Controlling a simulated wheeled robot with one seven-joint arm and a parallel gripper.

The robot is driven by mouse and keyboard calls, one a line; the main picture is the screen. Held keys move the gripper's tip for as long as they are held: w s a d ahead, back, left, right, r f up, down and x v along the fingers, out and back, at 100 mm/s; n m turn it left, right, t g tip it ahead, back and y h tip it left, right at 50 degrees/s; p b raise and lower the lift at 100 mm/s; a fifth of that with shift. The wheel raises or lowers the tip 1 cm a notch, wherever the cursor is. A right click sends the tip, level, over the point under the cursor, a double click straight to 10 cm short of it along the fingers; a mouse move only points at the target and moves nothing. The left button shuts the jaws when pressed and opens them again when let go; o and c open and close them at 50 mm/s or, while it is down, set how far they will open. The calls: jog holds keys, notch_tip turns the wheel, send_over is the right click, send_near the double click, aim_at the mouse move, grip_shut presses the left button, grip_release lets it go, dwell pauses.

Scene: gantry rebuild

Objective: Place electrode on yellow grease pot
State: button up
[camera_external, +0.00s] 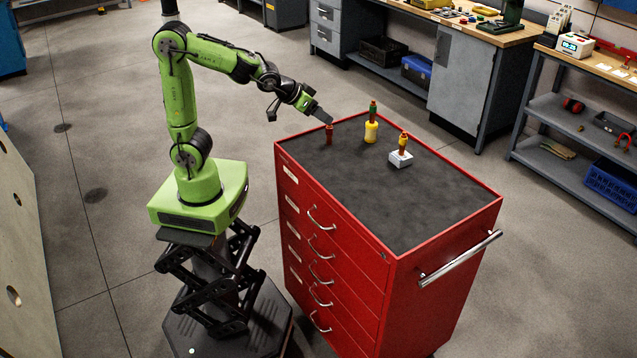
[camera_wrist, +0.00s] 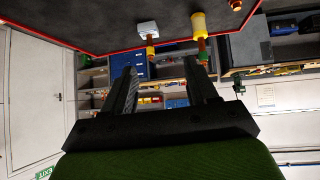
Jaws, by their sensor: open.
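The yellow grease pot (camera_external: 371,132) stands upright on the dark cart top, and a brown piece with a green and red top (camera_external: 373,110) stands on it. A white block (camera_external: 401,159) to its right bears a brown piece with a yellow top (camera_external: 403,142). A separate red-brown piece (camera_external: 329,134) stands near the cart's far left corner. I cannot tell which piece is the electrode. My gripper (camera_external: 319,116) is open and empty, tilted, just above and left of the red-brown piece. The wrist view is upside down, showing the fingers (camera_wrist: 160,66), pot (camera_wrist: 199,25) and block (camera_wrist: 148,28).
The red drawer cart's black top (camera_external: 410,205) is clear towards the front and right. A pull handle (camera_external: 460,258) sticks out from its right side. Workbenches (camera_external: 460,85) and shelves (camera_external: 580,125) stand behind, apart from the cart.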

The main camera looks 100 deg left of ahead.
jog(key=s+d+m+g+h, duration=0.2)
jog(key=s+d+m+h, duration=0.3)
jog(key=s+d, duration=1)
jog(key=s+m, duration=0.2)
jog(key=s, duration=0.1)
jog(key=shift+s+d+f+m, duration=0.2)
jog(key=shift+s+m, duration=0.05)
jog(key=shift+m, duration=0.15)
